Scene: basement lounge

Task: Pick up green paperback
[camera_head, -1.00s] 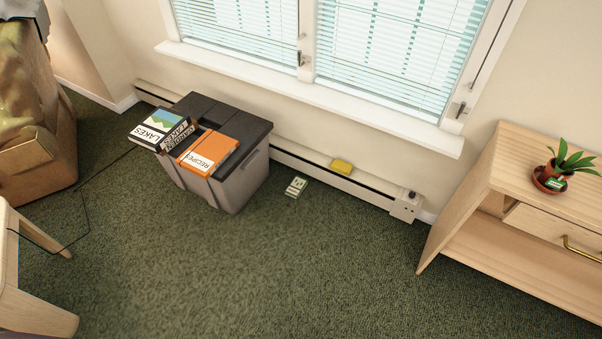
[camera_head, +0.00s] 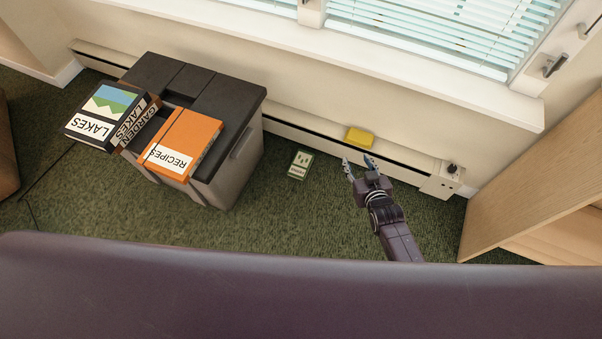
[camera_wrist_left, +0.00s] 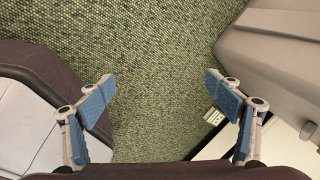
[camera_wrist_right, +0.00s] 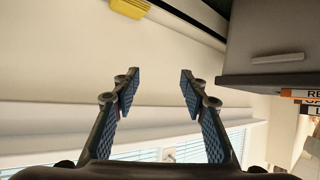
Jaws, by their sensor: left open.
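The green paperback (camera_head: 300,164) lies on the green carpet between the grey bin and the wall heater, its cover with a white label facing up. A small green and white piece of it shows beside the right finger in the left wrist view (camera_wrist_left: 214,117). My right gripper (camera_head: 357,166) is open and empty, to the right of the paperback and near the heater. Its spread fingers also show in the right wrist view (camera_wrist_right: 158,85). My left gripper (camera_wrist_left: 170,88) is open and empty over carpet; it is outside the head view.
The grey bin (camera_head: 240,172) with a dark lid stands left of the paperback, bearing an orange recipe book (camera_head: 190,135) and a lakes book (camera_head: 100,110). A yellow object (camera_head: 359,137) sits on the baseboard heater (camera_head: 410,172). A wooden cabinet (camera_head: 520,212) is at right.

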